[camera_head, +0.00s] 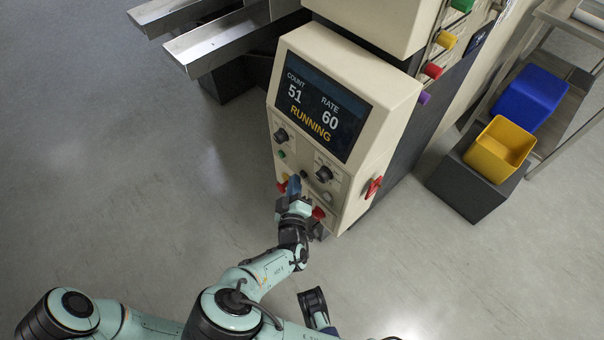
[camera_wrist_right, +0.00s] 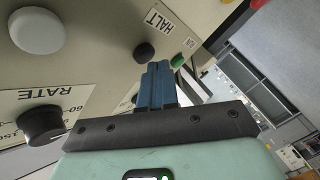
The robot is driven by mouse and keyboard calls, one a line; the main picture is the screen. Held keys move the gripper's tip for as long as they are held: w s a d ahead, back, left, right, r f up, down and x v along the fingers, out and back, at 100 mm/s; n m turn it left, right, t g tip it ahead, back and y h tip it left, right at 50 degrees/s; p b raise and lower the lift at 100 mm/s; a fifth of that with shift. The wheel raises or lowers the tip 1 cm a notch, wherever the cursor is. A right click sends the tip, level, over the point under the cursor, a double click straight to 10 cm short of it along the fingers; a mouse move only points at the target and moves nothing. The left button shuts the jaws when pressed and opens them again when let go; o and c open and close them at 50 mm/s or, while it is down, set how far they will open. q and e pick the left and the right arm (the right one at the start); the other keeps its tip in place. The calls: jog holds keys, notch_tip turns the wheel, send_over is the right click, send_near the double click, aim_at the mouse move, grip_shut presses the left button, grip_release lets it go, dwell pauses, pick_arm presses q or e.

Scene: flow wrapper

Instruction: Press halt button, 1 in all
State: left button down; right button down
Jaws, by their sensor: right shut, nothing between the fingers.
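The beige machine's control panel (camera_head: 340,190) faces me in the head view. Its screen (camera_head: 322,105) reads RUNNING, count 51, rate 60. In the right wrist view, a dark round button (camera_wrist_right: 145,52) sits just below the HALT label (camera_wrist_right: 157,21). My right gripper (camera_head: 294,185) is at the lower part of the panel, its blue fingers shut and empty. In the right wrist view the fingertips (camera_wrist_right: 159,66) are close to the dark button; I cannot tell whether they touch it.
A green button (camera_wrist_right: 180,62) by the RUN label is close to the fingertips. A rate knob (camera_wrist_right: 42,125) and a pale round button (camera_wrist_right: 37,30) are also near. A red switch (camera_head: 374,187) sticks out on the side. Blue (camera_head: 530,97) and yellow bins (camera_head: 499,150) stand right.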

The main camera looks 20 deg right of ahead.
jog(key=shift+w+d, duration=0.15)
jog(key=shift+d, duration=0.25)
dwell(0.7)
jog(key=shift+a, duration=0.1)
jog(key=shift+s+a+p, duration=0.3)
jog(key=shift+a, duration=0.4)
jog(key=shift+a, duration=0.1)
jog(key=a, duration=0.1)
jog(key=s+a, duration=0.1)
jog(key=a, duration=0.2)
jog(key=shift+s+a+p, duration=0.25)
jog(key=shift+s+p, duration=0.1)
dwell(0.8)
